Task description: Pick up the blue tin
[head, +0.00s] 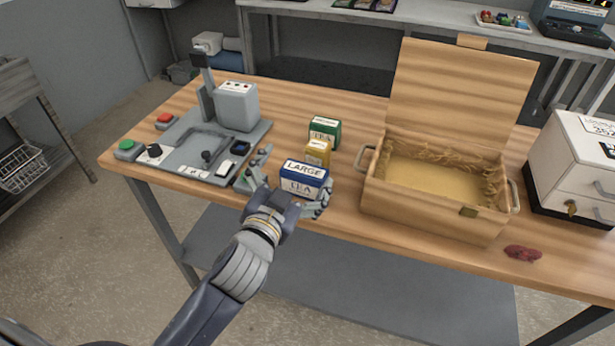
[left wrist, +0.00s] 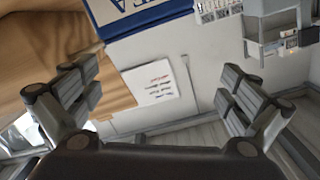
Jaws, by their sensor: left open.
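The blue tin (head: 302,182), labelled "LARGE" and "TEA", stands upright near the front edge of the wooden table. My left gripper (head: 294,170) is open, its fingers spread to the left and right of the tin. I cannot tell whether they touch it. In the left wrist view, part of the blue tin (left wrist: 140,17) shows at the top, beyond the open left gripper (left wrist: 160,82). The tin's lower part is partly hidden by the gripper in the head view. My right gripper is not in view.
A yellow tin (head: 317,152) and a green tin (head: 325,131) stand close behind the blue one. A grey machine (head: 237,106) is at left, an open wooden crate (head: 430,216) at right. A white drawer unit (head: 575,160) and a dark red lump (head: 522,253) lie further right.

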